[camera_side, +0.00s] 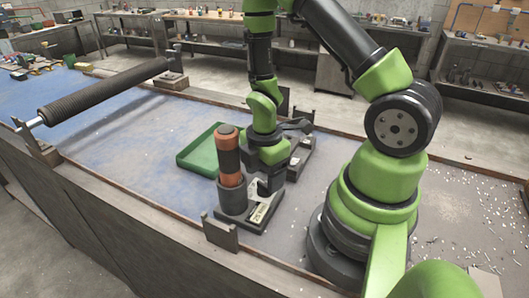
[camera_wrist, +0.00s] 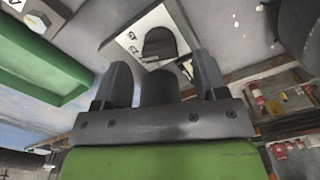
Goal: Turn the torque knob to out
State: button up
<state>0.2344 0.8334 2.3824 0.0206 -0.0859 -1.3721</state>
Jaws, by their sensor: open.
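A small dark base unit (camera_side: 256,213) with a pale label plate stands on the bench in the side view. My gripper (camera_side: 270,183) points down just above that plate and hides part of it. In the wrist view my gripper (camera_wrist: 161,66) has its two dark fingers apart. A dark rounded post (camera_wrist: 159,42), which looks like the torque knob, stands on the white label plate (camera_wrist: 133,42) just beyond the fingertips. Another dark rounded shape lies between the fingers; I cannot tell whether it is part of the knob. The plate's lettering is only partly readable, and the knob's setting is unclear.
An orange and black cylinder (camera_side: 230,160) stands upright beside my gripper on the left. A green tray (camera_side: 190,158) lies behind it and also shows in the wrist view (camera_wrist: 40,65). A long dark mesh roller (camera_side: 105,90) spans the left side.

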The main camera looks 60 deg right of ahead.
aim_at(265, 181)
notch_tip(265, 181, up, 8)
jog(key=shift+f, duration=0.2)
jog(key=shift+d, duration=0.1)
dwell(0.3)
jog(key=w+d+t, duration=0.4)
jog(key=d, duration=0.2)
jog(key=s+a+g+y, duration=0.2)
jog(key=s+g+y, duration=0.1)
jog(key=s+y, duration=0.15)
jog(key=shift+n, duration=0.4)
jog(key=shift+s+d+x, duration=0.1)
jog(key=shift+s+x, duration=0.05)
jog(key=shift+x, duration=2.45)
jog(key=shift+s+d+x, duration=0.15)
jog(key=shift+s+x, duration=0.05)
jog(key=shift+x, duration=2.4)
jog(key=shift+f, duration=0.1)
jog(key=shift+c, duration=0.5)
